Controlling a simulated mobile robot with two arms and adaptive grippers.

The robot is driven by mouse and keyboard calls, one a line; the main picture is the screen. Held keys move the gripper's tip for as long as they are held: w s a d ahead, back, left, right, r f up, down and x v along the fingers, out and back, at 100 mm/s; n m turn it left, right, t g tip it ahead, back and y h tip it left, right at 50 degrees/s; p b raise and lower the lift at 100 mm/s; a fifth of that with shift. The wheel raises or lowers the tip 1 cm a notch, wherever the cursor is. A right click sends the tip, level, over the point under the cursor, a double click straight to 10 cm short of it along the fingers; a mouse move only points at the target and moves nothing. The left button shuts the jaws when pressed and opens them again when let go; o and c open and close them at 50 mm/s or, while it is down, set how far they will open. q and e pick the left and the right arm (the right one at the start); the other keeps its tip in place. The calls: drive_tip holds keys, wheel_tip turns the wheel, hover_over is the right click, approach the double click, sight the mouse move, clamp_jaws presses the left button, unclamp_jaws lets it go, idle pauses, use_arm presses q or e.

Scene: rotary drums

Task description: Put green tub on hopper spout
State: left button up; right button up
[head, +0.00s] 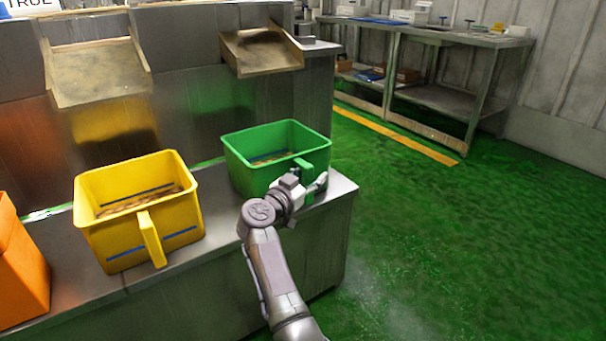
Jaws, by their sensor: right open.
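The green tub (247,173) stands upright on the steel counter, toward its right end, with a little brownish material inside. Its handle (304,165) is on the near side. My right gripper (318,186) is open at the handle, close in front of the tub's near right corner; whether it touches the handle I cannot tell. A hopper spout (262,50) slopes out of the steel wall behind and above the green tub. A second, wider spout (95,72) is at the upper left. My left gripper is not in view.
A yellow tub (107,238) with brownish contents stands left of the green one, its handle toward me. An orange tub (20,270) is cut off at the left edge. The counter (185,262) ends at the right. Green floor beyond is clear up to a metal bench (440,98).

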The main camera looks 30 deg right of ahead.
drive_tip(key=shift+s+a+r, duration=0.1)
drive_tip(key=shift+a, duration=0.2)
drive_tip(key=o, duration=1)
drive_tip(key=shift+c, duration=0.2)
